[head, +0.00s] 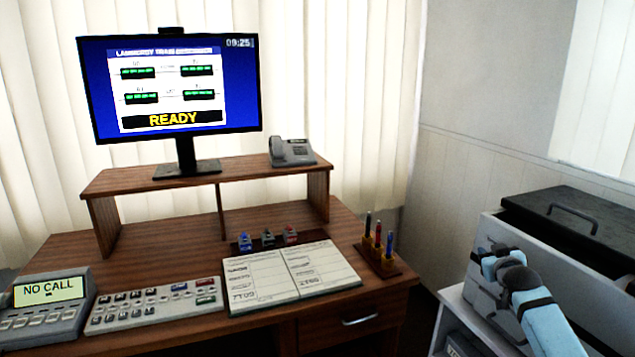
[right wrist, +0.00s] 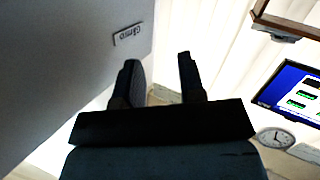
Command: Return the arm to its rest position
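My right arm (head: 545,318), light blue with dark joints, reaches in from the lower right of the head view. Its gripper (head: 490,258) is in front of the grey case at the right. In the right wrist view the two dark fingers (right wrist: 158,72) stand apart with nothing between them. The left finger is close to the case's grey face (right wrist: 65,75), which bears a small label; I cannot tell if they touch. My left arm and gripper are not in view.
The wooden desk (head: 180,258) holds a monitor (head: 172,85) reading READY, a phone (head: 291,151), a button panel (head: 155,305), an open book (head: 288,277) and a pen holder (head: 377,260). The grey case (head: 570,270) with a black handled lid (head: 575,220) stands right.

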